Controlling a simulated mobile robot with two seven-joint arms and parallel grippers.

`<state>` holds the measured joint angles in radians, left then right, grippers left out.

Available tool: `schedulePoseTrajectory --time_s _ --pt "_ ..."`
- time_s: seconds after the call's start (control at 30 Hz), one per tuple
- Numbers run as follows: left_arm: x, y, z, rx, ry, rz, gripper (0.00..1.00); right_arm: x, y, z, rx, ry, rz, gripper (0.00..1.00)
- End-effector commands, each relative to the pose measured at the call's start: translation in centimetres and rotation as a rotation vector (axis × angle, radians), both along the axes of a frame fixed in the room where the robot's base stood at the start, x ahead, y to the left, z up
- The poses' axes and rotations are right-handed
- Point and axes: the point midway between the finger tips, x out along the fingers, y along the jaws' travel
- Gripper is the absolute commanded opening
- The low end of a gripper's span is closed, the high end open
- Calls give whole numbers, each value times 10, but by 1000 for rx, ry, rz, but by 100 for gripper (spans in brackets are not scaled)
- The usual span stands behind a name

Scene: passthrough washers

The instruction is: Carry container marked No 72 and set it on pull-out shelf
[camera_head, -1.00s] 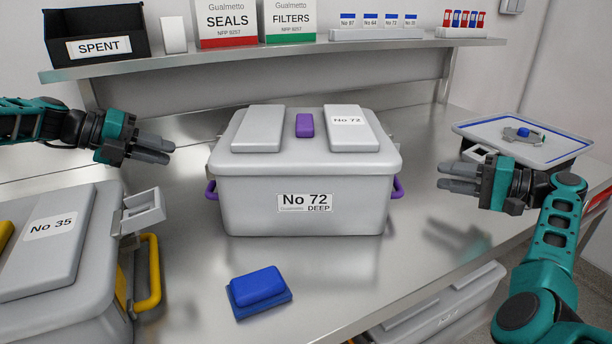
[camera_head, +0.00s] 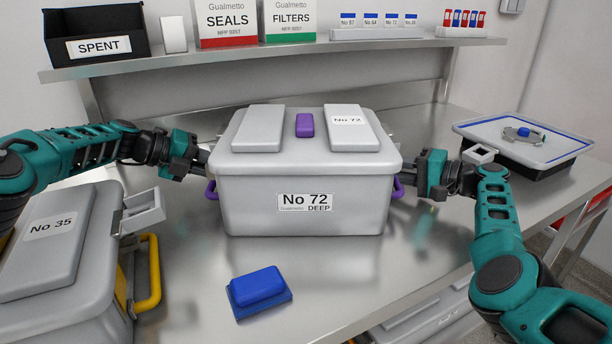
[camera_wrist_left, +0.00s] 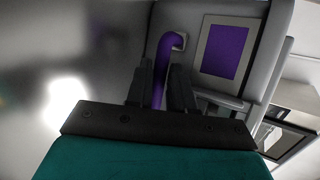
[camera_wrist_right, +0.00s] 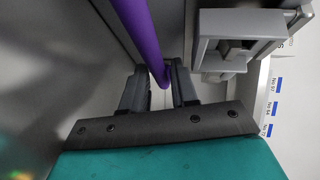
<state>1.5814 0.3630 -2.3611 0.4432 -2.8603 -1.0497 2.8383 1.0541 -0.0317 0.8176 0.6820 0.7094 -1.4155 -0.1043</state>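The grey container No 72 (camera_head: 270,200) stands upright on the steel bench, lid on, with a purple handle at each side. My left gripper (camera_head: 205,158) is at its left side. In the left wrist view the purple left handle (camera_wrist_left: 165,55) runs between the open fingers (camera_wrist_left: 160,85). My right gripper (camera_head: 408,180) is at the right side. In the right wrist view its fingers (camera_wrist_right: 158,85) are open, with the purple right handle (camera_wrist_right: 140,35) between them, nearer one finger. The container hides part of the fingertips in the head view. I cannot identify the pull-out shelf.
Container No 35 (camera_head: 35,265) with yellow handles stands at the left. A blue block (camera_head: 258,287) lies in front of container No 72. A tray (camera_head: 470,132) sits at the back right. A raised shelf (camera_head: 230,58) with boxes runs behind. Grey lids show below the bench front.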

Motion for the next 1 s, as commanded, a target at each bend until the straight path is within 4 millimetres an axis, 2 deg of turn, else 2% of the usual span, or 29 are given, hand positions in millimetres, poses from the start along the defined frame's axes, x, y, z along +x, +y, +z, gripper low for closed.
schedulePoseTrajectory --time_s 0.17,0.4,0.47,1.0 --pt "0 0 0 0 0 0 22 0 0 0 0 0 0 28" --pt "0 0 0 0 0 0 0 0 0 0 0 0 0 5" --pt "0 0 0 0 0 0 0 0 0 0 0 0 0 0" --pt "0 1 0 0 0 0 0 0 0 0 1 1 0 0"
